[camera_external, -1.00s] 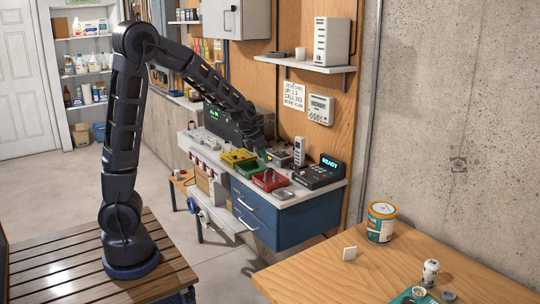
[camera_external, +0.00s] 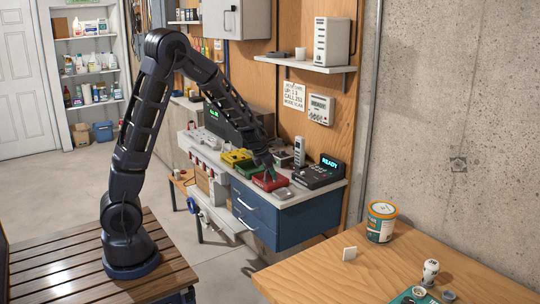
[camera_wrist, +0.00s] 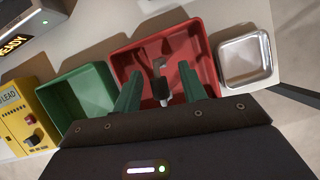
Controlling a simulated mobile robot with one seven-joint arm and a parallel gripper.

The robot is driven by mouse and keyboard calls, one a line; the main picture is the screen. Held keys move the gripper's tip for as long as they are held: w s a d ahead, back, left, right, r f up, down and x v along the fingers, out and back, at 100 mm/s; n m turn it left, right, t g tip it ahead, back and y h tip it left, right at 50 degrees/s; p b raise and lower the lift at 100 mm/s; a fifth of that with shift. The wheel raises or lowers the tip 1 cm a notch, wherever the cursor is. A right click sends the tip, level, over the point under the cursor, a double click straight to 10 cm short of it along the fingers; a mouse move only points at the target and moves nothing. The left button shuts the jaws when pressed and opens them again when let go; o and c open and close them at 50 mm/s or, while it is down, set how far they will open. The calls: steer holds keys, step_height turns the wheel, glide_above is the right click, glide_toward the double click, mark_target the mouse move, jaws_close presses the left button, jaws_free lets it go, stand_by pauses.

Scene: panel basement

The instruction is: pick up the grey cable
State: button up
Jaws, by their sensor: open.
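My gripper (camera_wrist: 160,82) is open, with its two green fingers reaching over a red bin (camera_wrist: 123,66) in the wrist view. In the external view my gripper (camera_external: 272,172) is at the red bin (camera_external: 262,184) on the workbench; the bin's inside is mostly hidden there.
A green bin (camera_wrist: 66,88) and a yellow box (camera_wrist: 14,108) stand left of the red bin in the wrist view. A silver metal tray (camera_wrist: 245,58) sits right of it. The black device (camera_external: 318,176) with a lit READY display stands behind at the right.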

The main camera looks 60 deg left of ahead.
steer(key=shift+w+f, duration=0.25)
steer(key=shift+f, duration=0.4)
jaws_close()
